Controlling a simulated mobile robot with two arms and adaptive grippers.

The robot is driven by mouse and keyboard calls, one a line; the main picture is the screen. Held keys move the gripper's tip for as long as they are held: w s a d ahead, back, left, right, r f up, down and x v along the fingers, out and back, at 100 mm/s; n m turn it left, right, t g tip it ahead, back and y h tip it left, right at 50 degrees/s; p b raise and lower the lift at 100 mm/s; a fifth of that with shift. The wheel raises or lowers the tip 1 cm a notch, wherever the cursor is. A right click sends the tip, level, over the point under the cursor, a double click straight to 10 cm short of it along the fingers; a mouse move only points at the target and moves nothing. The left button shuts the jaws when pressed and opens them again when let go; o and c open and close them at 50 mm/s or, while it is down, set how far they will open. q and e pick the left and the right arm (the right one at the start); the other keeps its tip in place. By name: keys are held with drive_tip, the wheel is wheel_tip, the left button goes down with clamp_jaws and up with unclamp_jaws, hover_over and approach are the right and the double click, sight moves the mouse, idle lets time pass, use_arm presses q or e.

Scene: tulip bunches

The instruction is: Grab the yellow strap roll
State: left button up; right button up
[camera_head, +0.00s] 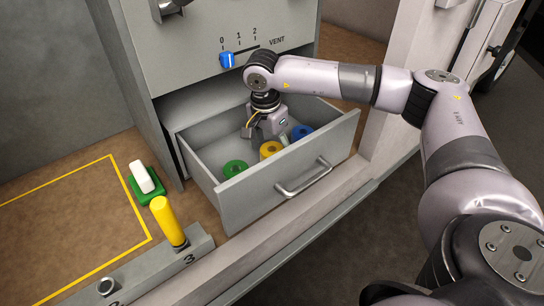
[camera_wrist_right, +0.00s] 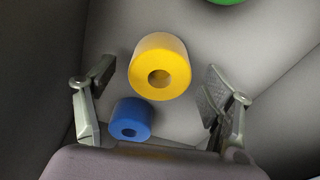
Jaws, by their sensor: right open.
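The yellow strap roll (camera_head: 270,149) lies in the open drawer, between the green and blue rolls. In the right wrist view the yellow roll (camera_wrist_right: 160,68) shows its round hole, a little beyond the fingertips and roughly between them. My right gripper (camera_head: 265,135) is over the drawer, pointing down, open and empty. Its two fingers (camera_wrist_right: 157,80) stand wide apart in the wrist view, with the blue roll (camera_wrist_right: 130,119) nearer the palm, between them. My left gripper is not in view.
The green roll (camera_head: 235,168) sits at the drawer's left; its edge shows in the wrist view (camera_wrist_right: 228,1). The grey drawer (camera_head: 275,188) has walls around the gripper and a front handle (camera_head: 304,179). A yellow lever (camera_head: 167,220) and a white-and-green block (camera_head: 143,180) stand left.

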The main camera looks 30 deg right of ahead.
wheel_tip(320, 180, down, 2)
drive_tip(key=shift+d+f, duration=0.15)
drive_tip(key=c, duration=1.4)
